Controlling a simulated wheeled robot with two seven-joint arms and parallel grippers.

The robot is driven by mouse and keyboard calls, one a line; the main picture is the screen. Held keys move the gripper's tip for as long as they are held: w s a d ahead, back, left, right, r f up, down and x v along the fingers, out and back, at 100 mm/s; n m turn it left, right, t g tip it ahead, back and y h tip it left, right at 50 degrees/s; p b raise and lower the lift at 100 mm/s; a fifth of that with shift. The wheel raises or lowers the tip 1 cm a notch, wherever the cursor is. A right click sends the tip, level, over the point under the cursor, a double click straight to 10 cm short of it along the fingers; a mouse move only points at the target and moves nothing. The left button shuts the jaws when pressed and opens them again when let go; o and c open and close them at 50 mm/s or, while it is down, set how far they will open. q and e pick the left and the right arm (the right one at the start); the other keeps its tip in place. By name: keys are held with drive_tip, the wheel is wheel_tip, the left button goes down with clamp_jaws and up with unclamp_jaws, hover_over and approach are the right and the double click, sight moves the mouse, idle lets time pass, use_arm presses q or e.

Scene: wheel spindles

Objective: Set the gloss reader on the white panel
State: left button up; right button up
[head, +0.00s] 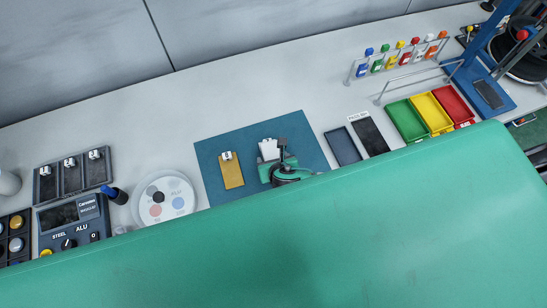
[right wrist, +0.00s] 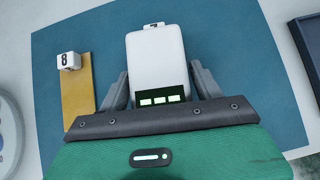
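The gloss reader (right wrist: 157,60) is a white rounded block with a dark display and pale lit segments. It lies between the two grey fingers of my right gripper (right wrist: 160,84), which look shut on its sides. In the head view the white reader and my right gripper (head: 275,160) are over the blue mat (head: 212,160). Of the white panel, only a sliver at its tagged end (right wrist: 154,26) seems to show beyond the reader; the rest is hidden. Whether the reader touches the panel I cannot tell. My left gripper is out of view.
A yellow panel (head: 232,175) with a white tag block lies left of the reader on the mat. A round white palette (head: 165,198) stands further left. Dark trays (head: 342,146) and green, yellow and red bins (head: 408,121) are to the right. My green body hides the foreground.

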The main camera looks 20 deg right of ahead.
drive_tip(key=shift+o, duration=0.7)
drive_tip(key=shift+r, duration=0.2)
drive_tip(key=b+v, duration=0.2)
drive_tip(key=v, duration=1)
drive_tip(key=shift+b, duration=0.35)
drive_tip(key=shift+s+f, duration=0.1)
